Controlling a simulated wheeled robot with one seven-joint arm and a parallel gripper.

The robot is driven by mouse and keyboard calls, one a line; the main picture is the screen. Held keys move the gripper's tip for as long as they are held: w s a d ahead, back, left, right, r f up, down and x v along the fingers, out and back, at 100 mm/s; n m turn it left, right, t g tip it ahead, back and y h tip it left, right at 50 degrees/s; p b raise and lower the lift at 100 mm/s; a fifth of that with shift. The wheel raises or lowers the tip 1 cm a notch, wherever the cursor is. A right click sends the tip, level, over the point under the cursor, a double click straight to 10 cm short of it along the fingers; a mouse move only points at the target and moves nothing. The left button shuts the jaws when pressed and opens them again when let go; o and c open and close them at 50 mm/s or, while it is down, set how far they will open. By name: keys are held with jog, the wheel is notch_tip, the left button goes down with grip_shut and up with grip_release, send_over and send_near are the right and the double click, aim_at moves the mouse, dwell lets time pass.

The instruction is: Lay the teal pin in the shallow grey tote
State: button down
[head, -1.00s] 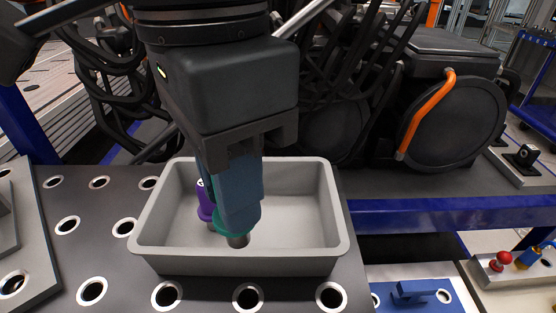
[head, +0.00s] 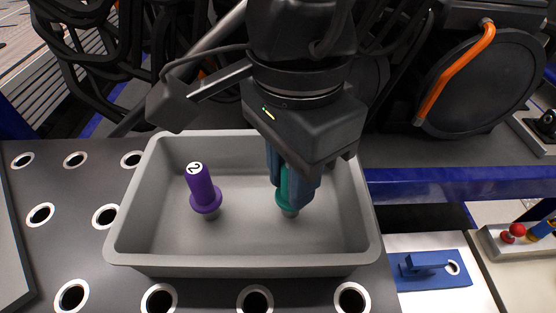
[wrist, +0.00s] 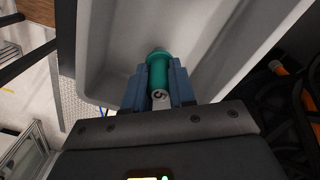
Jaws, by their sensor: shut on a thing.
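The shallow grey tote (head: 340,250) stands on the dark perforated plate. My gripper (head: 292,195) is over the right half of the tote and shut on the teal pin (head: 285,203). The pin's flange and metal tip point down inside the tote. I cannot tell whether the tip touches the floor. In the wrist view the teal pin (wrist: 158,70) sits between the blue fingers (wrist: 160,88), its numbered end toward me. A purple pin (head: 202,187) marked 2 stands in the left half of the tote, apart from my gripper.
The dark plate (head: 60,185) has several rimmed holes around the tote. A blue rail (head: 450,183) and a blue fixture (head: 432,270) are to the right. Black cables and a round housing with an orange handle (head: 455,75) stand behind. The tote floor between the pins is bare.

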jog(key=shift+f, duration=0.25)
jog(key=c, duration=0.9)
grip_release()
jog(key=shift+c, duration=0.2)
jog(key=shift+r, duration=0.15)
jog(key=shift+r, duration=0.15)
notch_tip(320, 180, up, 12)
jog(key=shift+b, duration=0.4)
